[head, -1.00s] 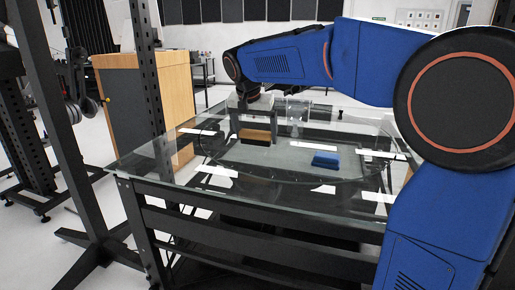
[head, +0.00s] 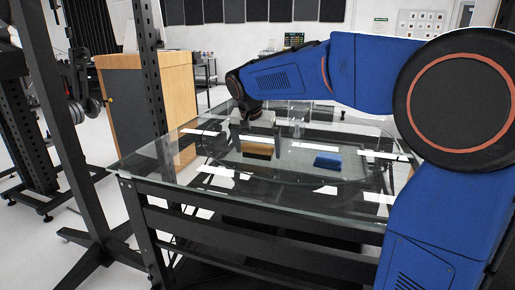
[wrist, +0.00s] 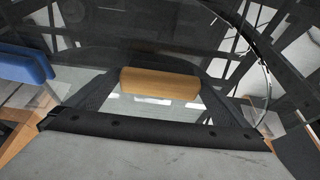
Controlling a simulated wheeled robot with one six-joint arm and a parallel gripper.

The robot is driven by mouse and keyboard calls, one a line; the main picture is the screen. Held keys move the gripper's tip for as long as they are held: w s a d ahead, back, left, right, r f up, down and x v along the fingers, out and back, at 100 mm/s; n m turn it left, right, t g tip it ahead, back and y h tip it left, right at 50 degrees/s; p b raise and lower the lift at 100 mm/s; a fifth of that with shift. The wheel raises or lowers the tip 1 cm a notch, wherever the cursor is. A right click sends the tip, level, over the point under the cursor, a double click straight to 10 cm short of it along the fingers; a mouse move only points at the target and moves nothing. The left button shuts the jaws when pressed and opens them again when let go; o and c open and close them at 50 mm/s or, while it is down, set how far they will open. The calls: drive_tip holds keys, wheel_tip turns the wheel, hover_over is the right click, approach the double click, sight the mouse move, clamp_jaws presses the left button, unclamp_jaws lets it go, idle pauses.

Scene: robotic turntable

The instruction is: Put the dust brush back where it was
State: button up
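The dust brush (head: 258,149), with a tan wooden back and dark bristles, is at the far middle of the glass tabletop (head: 190,180). My gripper (head: 258,140) points down over it with its fingers at the brush's two ends. In the wrist view the tan back (wrist: 160,82) lies between the dark fingertips, which appear shut on it. The brush is level and very low over the glass; I cannot tell whether its bristles touch. They are mostly hidden in the wrist view.
A blue block (head: 327,161) lies on the glass to the right of the brush; its blue end (wrist: 25,65) shows at the wrist view's left. A wooden cabinet (head: 130,105) stands behind the table at left. Clear glass lies in front of the brush.

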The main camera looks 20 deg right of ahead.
drive_tip(key=v, duration=1.2)
drive_tip(key=shift+r, duration=0.2)
drive_tip(key=shift+d, duration=0.1)
